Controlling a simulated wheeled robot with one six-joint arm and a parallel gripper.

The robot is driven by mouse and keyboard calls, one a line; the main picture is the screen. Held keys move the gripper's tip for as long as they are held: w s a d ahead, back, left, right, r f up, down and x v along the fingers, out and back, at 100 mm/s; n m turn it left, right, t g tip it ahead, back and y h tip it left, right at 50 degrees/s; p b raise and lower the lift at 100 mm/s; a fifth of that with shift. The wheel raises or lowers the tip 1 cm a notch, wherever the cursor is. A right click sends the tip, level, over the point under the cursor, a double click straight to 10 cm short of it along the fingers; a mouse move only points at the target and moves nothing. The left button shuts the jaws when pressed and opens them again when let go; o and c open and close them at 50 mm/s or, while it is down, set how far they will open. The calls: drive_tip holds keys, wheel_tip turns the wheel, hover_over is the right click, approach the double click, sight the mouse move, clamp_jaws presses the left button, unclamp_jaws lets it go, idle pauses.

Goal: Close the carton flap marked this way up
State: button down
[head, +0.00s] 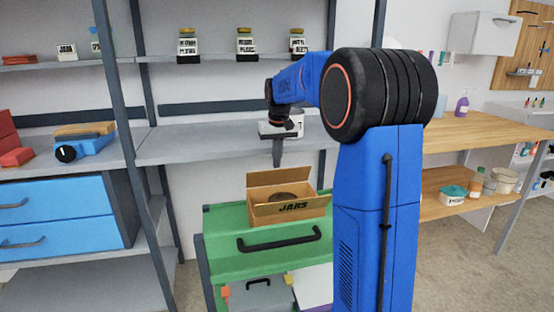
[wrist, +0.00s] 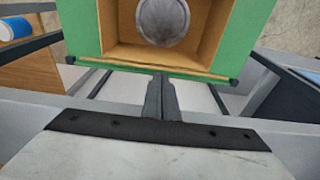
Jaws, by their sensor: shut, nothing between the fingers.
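A back panel or flap (head: 278,177) stands up, and no "this way up" marking is readable. In the wrist view, the carton (wrist: 113,22) shows from above with a grey round lid or jar (wrist: 163,20) inside. A thin cardboard edge (wrist: 110,66) runs along its near side. My gripper (head: 277,164) is shut and empty, pointing down above the carton's back side. In the wrist view, its fingers (wrist: 160,80) lie together near that thin edge, with contact unclear.
The green cabinet (head: 225,250) has a black handle. A grey shelf (head: 200,143) is behind the carton, with a white container (head: 297,120) close behind my gripper. Blue drawers (head: 60,220) stand left, and a wooden bench (head: 480,135) stands right.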

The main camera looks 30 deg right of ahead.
drive_tip(key=shift+s, duration=0.1)
drive_tip(key=shift+s+a+f+t+h, duration=0.35)
drive_tip(key=shift+s+f+t, duration=0.3)
drive_tip(key=shift+s+t, duration=0.45)
drive_tip(key=shift+s+a+f+t+h, duration=0.35)
drive_tip(key=shift+s+f+t, duration=0.3)
drive_tip(key=shift+s+t, duration=0.5)
drive_tip(key=shift+s+a+f+t+h, duration=0.35)
drive_tip(key=shift+s+f+t, duration=0.3)
drive_tip(key=shift+s+t, duration=0.45)
drive_tip(key=shift+s+a+f+t, duration=0.15)
drive_tip(key=shift+s+f, duration=0.15)
drive_tip(key=shift+f, duration=0.25)
drive_tip(key=shift+s+d+f+t, duration=0.1)
drive_tip(key=shift+s+f, duration=0.2)
drive_tip(key=shift+f, duration=0.25)
drive_tip(key=shift+s+a+f, duration=0.1)
drive_tip(key=shift+s+f, duration=0.1)
drive_tip(key=shift+f, duration=0.25)
drive_tip(key=shift+s+a+f, duration=0.1)
drive_tip(key=shift+s+f, duration=0.05)
drive_tip(key=shift+f, duration=0.3)
drive_tip(key=shift+w, duration=0.15)
